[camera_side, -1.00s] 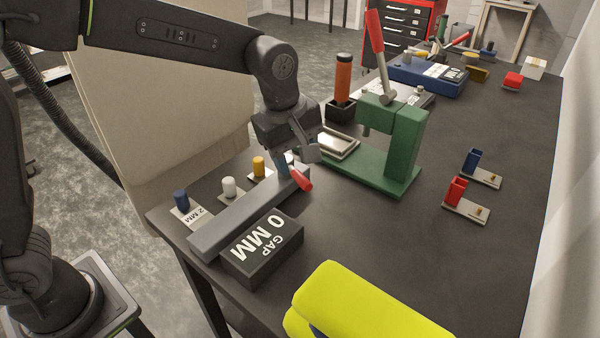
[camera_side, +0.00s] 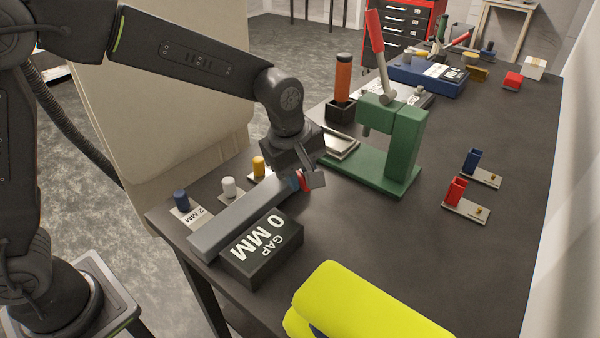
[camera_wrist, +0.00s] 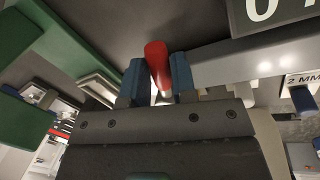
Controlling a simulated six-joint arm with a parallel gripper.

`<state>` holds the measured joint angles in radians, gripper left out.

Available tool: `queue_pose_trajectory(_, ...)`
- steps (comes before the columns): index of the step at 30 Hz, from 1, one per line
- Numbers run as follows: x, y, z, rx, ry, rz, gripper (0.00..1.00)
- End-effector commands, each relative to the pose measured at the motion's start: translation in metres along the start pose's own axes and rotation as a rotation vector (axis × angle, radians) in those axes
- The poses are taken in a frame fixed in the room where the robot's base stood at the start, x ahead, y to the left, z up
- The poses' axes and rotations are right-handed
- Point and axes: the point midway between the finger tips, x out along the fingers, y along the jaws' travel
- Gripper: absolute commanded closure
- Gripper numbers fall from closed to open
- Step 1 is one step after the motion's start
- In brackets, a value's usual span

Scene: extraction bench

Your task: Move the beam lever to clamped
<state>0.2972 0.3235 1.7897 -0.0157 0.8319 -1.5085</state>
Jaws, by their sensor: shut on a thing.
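The beam lever has a red handle (camera_side: 305,181) at the far end of a long grey beam (camera_side: 235,218). My gripper (camera_side: 302,182) is at that end of the beam, and its jaws hide most of the handle in the side view. In the wrist view, the red handle (camera_wrist: 157,60) stands between the two blue fingers of my gripper (camera_wrist: 157,80), which is shut on it. The grey beam (camera_wrist: 245,58) runs off to the right there. A black block marked "GAP 0 MM" (camera_side: 265,252) sits beside the beam. The lever's pivot is hidden.
A green press (camera_side: 400,150) with a red-tipped lever stands behind my gripper. Blue (camera_side: 181,200), white (camera_side: 229,187) and yellow (camera_side: 258,166) pegs stand left of the beam. A yellow-green object (camera_side: 365,305) is in front. The bench's right middle is mostly clear.

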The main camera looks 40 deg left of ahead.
Motion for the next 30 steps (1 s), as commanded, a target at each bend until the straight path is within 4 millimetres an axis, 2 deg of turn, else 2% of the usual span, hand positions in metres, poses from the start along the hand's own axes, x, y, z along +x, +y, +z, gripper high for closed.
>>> queue_pose_trajectory(1, 0.000, 0.000, 0.000, 0.000, 0.000, 0.000, 0.83)
queue_pose_trajectory(6, 0.000, 0.000, 0.000, 0.000, 0.000, 0.000, 0.99)
queue_pose_trajectory(7, 0.000, 0.000, 0.000, 0.000, 0.000, 0.000, 1.00)
queue_pose_trajectory(20, -0.001, -0.002, 0.000, 0.028, -0.006, 0.000, 1.00)
queue_pose_trajectory(30, -0.003, -0.014, -0.003, 0.228, -0.044, 0.000, 1.00)
